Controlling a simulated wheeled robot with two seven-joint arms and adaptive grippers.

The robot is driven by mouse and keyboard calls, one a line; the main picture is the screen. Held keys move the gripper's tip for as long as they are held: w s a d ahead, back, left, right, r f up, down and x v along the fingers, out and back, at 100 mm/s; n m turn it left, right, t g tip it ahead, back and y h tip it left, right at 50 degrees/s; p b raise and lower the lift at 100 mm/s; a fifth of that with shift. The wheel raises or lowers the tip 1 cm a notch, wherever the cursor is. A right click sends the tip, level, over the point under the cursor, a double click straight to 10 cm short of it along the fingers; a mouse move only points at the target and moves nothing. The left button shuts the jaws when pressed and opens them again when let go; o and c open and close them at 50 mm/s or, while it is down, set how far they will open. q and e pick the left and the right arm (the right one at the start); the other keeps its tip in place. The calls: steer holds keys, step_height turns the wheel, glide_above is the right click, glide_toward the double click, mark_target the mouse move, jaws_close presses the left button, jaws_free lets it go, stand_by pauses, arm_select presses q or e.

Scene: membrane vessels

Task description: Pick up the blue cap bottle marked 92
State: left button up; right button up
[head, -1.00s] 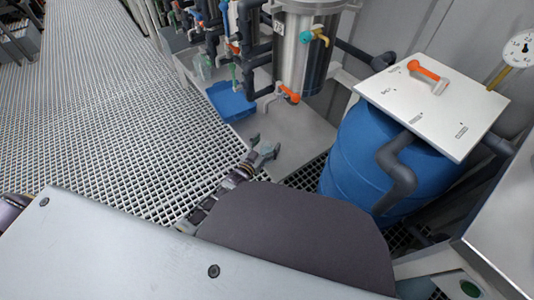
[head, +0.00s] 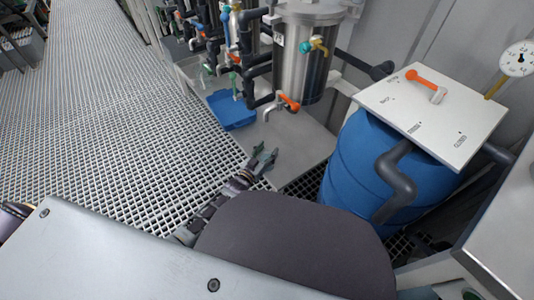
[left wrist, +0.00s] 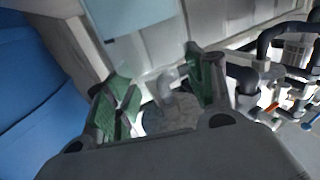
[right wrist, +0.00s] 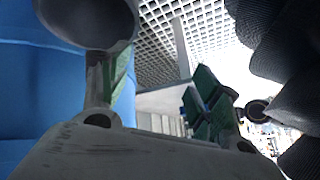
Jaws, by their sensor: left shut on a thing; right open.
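My left gripper (head: 265,156) shows in the head view beside the metal platform, its dark green fingers pointing up the picture. In the left wrist view (left wrist: 165,92) its green-padded fingers stand on either side of a pale, translucent thing (left wrist: 170,115), and it is shut on that thing. No number or blue cap shows on it, so I cannot tell whether it is the bottle marked 92. My right gripper (right wrist: 158,92) shows in its wrist view, fingers apart and nothing between them. No bottle marked 92 can be made out in any view.
A steel vessel (head: 302,60) with an orange-handled valve (head: 289,102) stands on the platform (head: 300,150). A blue tray (head: 232,110) lies left of it. A blue drum (head: 350,170) under a white panel (head: 430,115) stands at right.

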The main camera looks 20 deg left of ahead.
arm_select(q)
steer(key=shift+r+p, duration=0.35)
steer(key=shift+r, duration=0.4)
step_height(320, 180, up, 7)
steer(key=p, duration=0.3)
steer(key=shift+p, duration=0.3)
steer(key=shift+r, duration=0.5)
arm_select(e)
step_height(320, 180, up, 8)
steer(key=d+g+h, duration=0.1)
steer(key=shift+s+d+n+g, duration=0.3)
steer(key=shift+s+n, duration=0.1)
